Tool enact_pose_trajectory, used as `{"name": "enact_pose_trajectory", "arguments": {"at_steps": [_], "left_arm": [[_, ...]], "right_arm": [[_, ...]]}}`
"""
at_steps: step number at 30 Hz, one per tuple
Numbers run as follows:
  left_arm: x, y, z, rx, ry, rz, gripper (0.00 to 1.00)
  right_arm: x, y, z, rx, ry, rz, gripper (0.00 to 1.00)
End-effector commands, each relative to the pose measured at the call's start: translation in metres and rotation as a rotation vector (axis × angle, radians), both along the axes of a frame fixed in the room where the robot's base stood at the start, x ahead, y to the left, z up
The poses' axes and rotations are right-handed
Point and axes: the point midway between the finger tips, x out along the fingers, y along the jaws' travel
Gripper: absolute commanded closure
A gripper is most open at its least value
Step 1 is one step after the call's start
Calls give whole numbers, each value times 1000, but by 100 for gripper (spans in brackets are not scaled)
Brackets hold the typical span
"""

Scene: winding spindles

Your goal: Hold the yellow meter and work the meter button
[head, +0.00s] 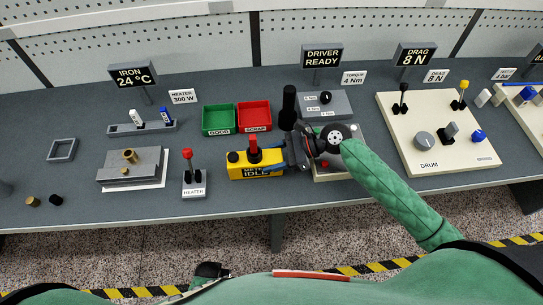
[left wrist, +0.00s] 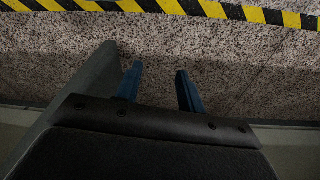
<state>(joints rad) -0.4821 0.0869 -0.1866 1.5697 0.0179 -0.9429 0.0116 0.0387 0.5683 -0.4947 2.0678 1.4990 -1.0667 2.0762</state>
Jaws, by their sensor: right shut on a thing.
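The yellow meter (head: 262,172) stands on the bench in the middle of the head view, its front display reading "METER IDLE". A red upright part (head: 253,150) rises from its top, and a black round part (head: 233,157) sits at its left end. My right gripper (head: 280,160) reaches in from the right and is shut on the yellow meter at its right end; the arm hides part of the contact. My left gripper shows in the left wrist view (left wrist: 157,85) with its two blue fingers apart and nothing between them, above the speckled floor.
A driver station (head: 335,110) is behind my right gripper, and a drum panel (head: 450,165) is at the right. The bench's front left is mostly clear.

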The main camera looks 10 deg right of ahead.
Motion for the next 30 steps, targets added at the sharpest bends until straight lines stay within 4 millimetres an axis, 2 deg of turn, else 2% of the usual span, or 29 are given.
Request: {"name": "enact_pose_trajectory", "arguments": {"at_steps": [14,20,30], "left_arm": [[0,0,1,0,0,0,61],[0,0,1,0,0,0,100],[0,0,1,0,0,0,100]], "right_arm": [[0,0,-2,1,0,0,79],[0,0,-2,0,0,0,79],[0,0,-2,0,0,0,79]]}}
